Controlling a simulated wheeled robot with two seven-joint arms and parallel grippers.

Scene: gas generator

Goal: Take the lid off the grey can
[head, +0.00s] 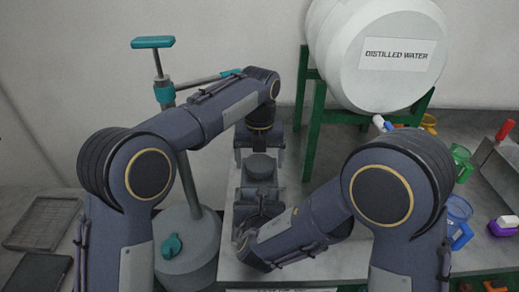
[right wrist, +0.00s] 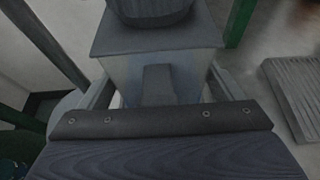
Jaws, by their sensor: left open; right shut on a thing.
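The grey can stands on the bench in the middle of the head view, mostly hidden by my grippers. Its round dark grey lid (head: 260,167) shows from above. In the right wrist view the can (right wrist: 125,72) is a pale boxy body with a flat top, and the dark round lid (right wrist: 150,12) sits on it, cut by the top edge. My left gripper (head: 260,157) points down over the can, open, with its fingers on either side of the lid. My right gripper (head: 259,190) is shut on the can's body from the front, one finger on each side.
A white distilled water tank (head: 375,45) on a green stand (head: 312,125) is behind, to the right. A grey vessel with a teal-handled pump (head: 190,245) stands left. A green jug (head: 461,160), a blue jug (head: 458,220) and a purple item (head: 503,226) are right.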

